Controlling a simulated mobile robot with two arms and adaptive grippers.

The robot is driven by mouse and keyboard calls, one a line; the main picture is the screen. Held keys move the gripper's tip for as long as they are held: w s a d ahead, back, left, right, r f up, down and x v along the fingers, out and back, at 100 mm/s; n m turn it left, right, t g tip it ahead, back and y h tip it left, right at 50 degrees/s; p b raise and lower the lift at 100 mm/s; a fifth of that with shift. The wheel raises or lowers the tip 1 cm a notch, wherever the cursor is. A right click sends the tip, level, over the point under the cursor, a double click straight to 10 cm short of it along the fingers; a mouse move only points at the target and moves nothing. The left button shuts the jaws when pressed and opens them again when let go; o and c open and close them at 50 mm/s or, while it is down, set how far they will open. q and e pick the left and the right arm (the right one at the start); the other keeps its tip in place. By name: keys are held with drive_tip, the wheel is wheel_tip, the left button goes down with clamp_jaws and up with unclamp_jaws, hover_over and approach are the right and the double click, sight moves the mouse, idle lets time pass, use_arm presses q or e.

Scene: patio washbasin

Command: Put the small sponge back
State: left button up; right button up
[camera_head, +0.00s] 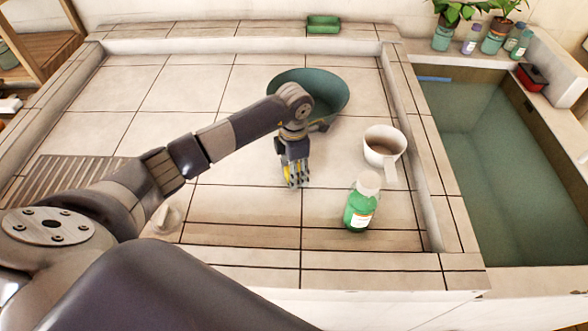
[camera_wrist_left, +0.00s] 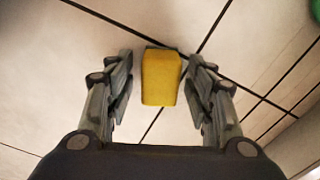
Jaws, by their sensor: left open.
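The small sponge (camera_wrist_left: 161,77) is a yellow block on the tiled counter. In the left wrist view it lies between my two open fingers, with a gap on each side. My left gripper (camera_wrist_left: 160,90) is open and points down over it. In the head view the left gripper (camera_head: 296,181) hides most of the sponge, and only a yellow sliver (camera_head: 287,172) shows. A small green dish (camera_head: 323,24) sits on the back ledge; it looks empty. My right gripper is not in view.
A dark green basin (camera_head: 336,96) stands behind the gripper. A white cup (camera_head: 384,146) with brown contents and a green bottle (camera_head: 360,203) stand to the right. A water-filled sink (camera_head: 490,165) lies further right, with potted plants (camera_head: 497,35) behind. The counter's left side is mostly clear.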

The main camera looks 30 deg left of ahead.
use_arm(q)
drive_tip(key=shift+r, duration=0.3)
wheel_tip(320, 180, up, 12)
drive_tip(key=b, duration=0.1)
drive_tip(key=shift+f+b, duration=0.15)
drive_tip(key=shift+b, duration=0.15)
